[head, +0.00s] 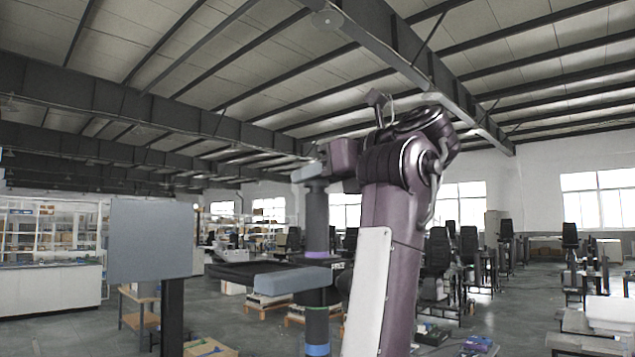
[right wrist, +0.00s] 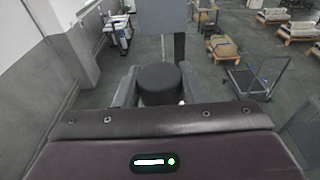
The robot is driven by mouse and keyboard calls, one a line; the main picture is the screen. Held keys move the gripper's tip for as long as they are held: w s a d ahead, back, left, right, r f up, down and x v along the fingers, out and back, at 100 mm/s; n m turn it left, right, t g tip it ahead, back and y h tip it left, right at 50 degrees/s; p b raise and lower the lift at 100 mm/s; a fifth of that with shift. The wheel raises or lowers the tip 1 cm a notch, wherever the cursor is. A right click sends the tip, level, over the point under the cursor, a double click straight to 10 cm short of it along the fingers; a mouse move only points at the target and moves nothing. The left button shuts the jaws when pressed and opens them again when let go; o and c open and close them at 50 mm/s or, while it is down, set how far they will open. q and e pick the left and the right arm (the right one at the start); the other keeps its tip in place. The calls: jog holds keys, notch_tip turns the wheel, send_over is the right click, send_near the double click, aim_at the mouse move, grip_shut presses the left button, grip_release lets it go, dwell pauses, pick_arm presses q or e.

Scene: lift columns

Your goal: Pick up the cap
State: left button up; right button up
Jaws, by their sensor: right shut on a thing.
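The cap (right wrist: 160,83) is a dark, round-topped piece in the right wrist view, between the two grey fingers of my right gripper (right wrist: 158,88). The gripper is shut on it. In the head view my right gripper (head: 310,172) is at the top of an upright dark lift column (head: 317,215) with a purple ring and a blue ring lower down. I cannot tell from this view where the cap ends and the column begins, or whether they are apart. My left gripper is not in view.
A grey panel (head: 150,240) stands on a dark post to the left. A dark tray with a light grey edge (head: 292,280) reaches toward the column. Pallets with boxes (head: 265,305) lie on the floor behind. Black chairs (head: 437,265) stand to the right.

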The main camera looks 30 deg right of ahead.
notch_tip(320, 180, up, 8)
jog(key=shift+s+r, duration=0.1)
jog(key=shift+r, duration=0.15)
notch_tip(320, 180, up, 9)
jog(key=p, duration=0.4)
jog(key=shift+r+p, duration=0.4)
jog(key=shift+p, duration=0.2)
dwell(0.3)
jog(key=shift+r+p, duration=1.9)
jog(key=shift+r, duration=0.6)
